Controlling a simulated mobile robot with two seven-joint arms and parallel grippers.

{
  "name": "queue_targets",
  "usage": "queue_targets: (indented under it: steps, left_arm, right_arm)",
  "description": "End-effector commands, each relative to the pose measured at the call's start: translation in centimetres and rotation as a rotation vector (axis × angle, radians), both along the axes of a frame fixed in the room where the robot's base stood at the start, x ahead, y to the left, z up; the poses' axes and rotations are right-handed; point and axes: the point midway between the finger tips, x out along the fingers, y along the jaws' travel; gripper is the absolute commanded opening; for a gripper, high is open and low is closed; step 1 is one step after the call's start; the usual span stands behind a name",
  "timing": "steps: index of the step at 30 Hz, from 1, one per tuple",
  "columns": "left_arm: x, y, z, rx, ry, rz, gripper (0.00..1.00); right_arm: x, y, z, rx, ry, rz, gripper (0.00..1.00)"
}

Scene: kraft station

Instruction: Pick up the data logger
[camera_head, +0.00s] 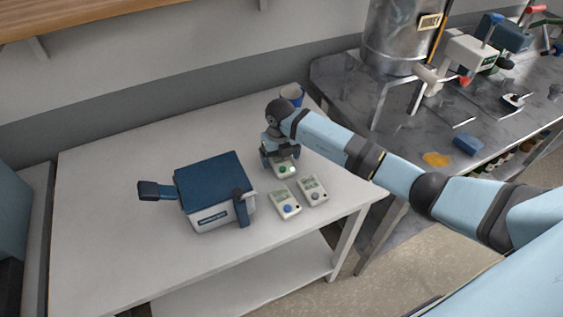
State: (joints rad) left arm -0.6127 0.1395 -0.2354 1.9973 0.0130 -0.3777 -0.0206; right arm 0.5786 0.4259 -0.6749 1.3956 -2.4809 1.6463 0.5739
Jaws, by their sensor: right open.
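Three small pale handheld devices with little screens are on the white table; I cannot tell by name which is the data logger. One has a green button (284,170), one a blue button (286,206), and one a dark button (313,191). My right gripper (281,160) is open at the back end of the green-button device, one finger to each side of it. The gripper hides that device's back part. I cannot tell whether the fingers touch it. The other two devices lie apart from the gripper, nearer the front edge. My left gripper is not in view.
A white box with a blue lid (213,176) and dark side parts stands left of the devices. A blue cup (292,94) stands behind my right gripper. The white table (110,180) is clear at left. A dark marble-like bench (400,121) with tools and a metal cylinder (389,38) is at right.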

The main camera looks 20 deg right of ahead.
Motion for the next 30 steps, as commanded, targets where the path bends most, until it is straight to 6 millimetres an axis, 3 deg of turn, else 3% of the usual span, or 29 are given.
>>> queue_targets:
  steps: [10,17,18,30]
  left_arm:
    - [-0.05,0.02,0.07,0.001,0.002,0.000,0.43]
    - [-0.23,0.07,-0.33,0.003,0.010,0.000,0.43]
    - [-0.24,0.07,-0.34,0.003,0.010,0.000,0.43]
    - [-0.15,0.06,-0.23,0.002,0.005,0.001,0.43]
  right_arm:
    - [0.03,-0.01,-1.05,0.000,-0.001,0.001,0.92]
    - [0.02,-0.02,-1.04,0.000,-0.001,0.000,0.39]
    - [0.02,-0.01,-1.04,0.000,-0.001,0.000,0.37]
    - [0.09,-0.05,-0.24,0.000,-0.002,0.000,0.36]
